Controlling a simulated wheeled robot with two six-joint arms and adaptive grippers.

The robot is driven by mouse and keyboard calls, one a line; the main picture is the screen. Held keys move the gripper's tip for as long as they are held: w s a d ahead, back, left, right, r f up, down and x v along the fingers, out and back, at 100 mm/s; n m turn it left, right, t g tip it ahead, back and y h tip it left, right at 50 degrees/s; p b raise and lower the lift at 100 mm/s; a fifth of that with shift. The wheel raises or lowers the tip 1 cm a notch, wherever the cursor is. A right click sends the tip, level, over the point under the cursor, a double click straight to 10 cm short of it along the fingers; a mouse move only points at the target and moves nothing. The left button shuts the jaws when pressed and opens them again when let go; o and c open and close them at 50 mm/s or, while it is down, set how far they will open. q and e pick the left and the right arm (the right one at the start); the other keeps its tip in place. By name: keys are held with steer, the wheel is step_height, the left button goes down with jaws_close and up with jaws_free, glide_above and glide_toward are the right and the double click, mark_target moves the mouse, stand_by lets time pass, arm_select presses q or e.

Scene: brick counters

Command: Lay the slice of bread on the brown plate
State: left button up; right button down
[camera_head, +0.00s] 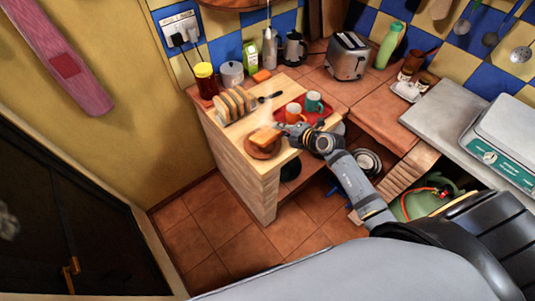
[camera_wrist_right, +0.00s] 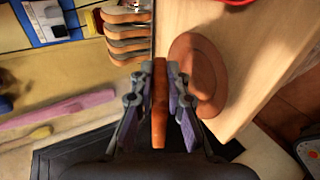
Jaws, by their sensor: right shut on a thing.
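The slice of bread (camera_head: 264,137) is golden brown. My right gripper (camera_head: 280,129) is shut on it and holds it over or close above the brown plate (camera_head: 262,152). In the right wrist view the slice (camera_wrist_right: 160,105) shows edge-on between the two fingers of the gripper (camera_wrist_right: 160,95). The round brown plate (camera_wrist_right: 207,65) lies on the wooden counter top just right of the slice there. I cannot tell from the head view whether the slice touches the plate. My left gripper is not in view.
A rack with several bread slices (camera_head: 236,104) stands behind the plate. A red tray (camera_head: 319,113) with an orange mug (camera_head: 293,113) and a teal mug (camera_head: 314,103) lies behind my right gripper. The wooden counter's front edge (camera_head: 248,172) is close to the plate.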

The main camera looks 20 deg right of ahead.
step_height(320, 180, down, 4)
steer(key=shift+r+b, duration=0.2)
steer(key=shift+b, duration=0.45)
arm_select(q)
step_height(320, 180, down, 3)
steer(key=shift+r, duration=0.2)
arm_select(e)
steer(key=c, duration=1.5)
jaws_free()
arm_select(q)
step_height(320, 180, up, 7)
steer(key=p, duration=0.6)
steer(key=shift+p, duration=0.4)
arm_select(e)
steer(key=v, duration=0.8)
